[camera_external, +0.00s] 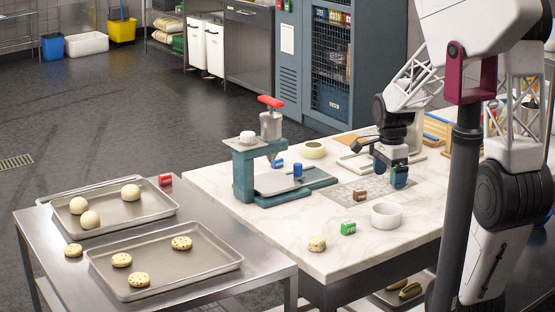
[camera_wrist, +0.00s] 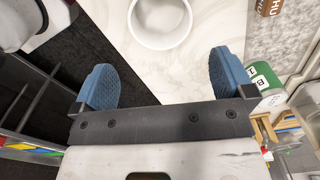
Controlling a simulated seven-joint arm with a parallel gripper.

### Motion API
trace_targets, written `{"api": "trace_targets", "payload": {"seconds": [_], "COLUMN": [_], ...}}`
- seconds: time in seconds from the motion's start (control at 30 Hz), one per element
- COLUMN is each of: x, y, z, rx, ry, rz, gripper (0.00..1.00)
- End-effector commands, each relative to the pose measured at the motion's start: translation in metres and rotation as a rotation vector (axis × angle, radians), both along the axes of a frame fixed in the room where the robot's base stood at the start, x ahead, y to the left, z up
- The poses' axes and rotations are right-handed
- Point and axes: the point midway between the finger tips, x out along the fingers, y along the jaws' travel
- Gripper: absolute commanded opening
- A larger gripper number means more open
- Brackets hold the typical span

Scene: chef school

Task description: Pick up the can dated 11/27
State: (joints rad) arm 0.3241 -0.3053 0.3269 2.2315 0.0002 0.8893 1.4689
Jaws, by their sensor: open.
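Several small coloured items with labels are in view, and I cannot read the date 11/27 on any of them. In the external view a brown can (camera_external: 360,196) and a green can (camera_external: 348,228) are on the marble table, and a red one (camera_external: 165,179) is on the metal table at left. A blue cylinder (camera_external: 297,170) stands on the teal press. My gripper (camera_external: 392,180) is open and empty, above the marble behind the white bowl. The wrist view shows its spread blue fingers (camera_wrist: 163,80), a green-and-white can (camera_wrist: 264,78) beside the right finger, and a brown can (camera_wrist: 268,6) with "HU" visible.
The white bowl (camera_external: 386,215) is near my gripper and shows in the wrist view (camera_wrist: 162,22). The teal press (camera_external: 245,172) stands at the table's left end. Two trays (camera_external: 215,272) of dough and cookies lie on the metal table. The marble front is mostly clear.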

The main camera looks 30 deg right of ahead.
Motion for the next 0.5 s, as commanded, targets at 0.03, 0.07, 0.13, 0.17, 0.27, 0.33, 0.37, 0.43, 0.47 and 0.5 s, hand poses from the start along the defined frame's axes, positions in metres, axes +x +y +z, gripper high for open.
{"api": "trace_targets", "payload": {"seconds": [0.03,0.07,0.13,0.17,0.27,0.33,0.37,0.43,0.47,0.5], "x": [0.0,0.0,0.0,0.0,0.0,-0.001,-0.002,-0.004,-0.006,-0.008], "y": [0.0,0.0,0.0,0.0,0.0,0.002,0.003,0.008,0.01,0.014], "z": [0.0,0.0,0.0,0.0,0.0,0.002,0.003,0.006,0.007,0.01], "rx": [0.0,0.0,0.0,0.0,0.0,-0.001,-0.002,-0.003,-0.005,-0.007], "ry": [0.0,0.0,0.0,0.0,-0.001,-0.003,-0.004,-0.009,-0.011,-0.016], "rz": [0.0,0.0,0.0,0.0,0.004,0.018,0.028,0.065,0.088,0.123], "gripper": [1.0,1.0,1.0,1.0,1.0,1.0,1.0,1.0,1.0,1.0]}}
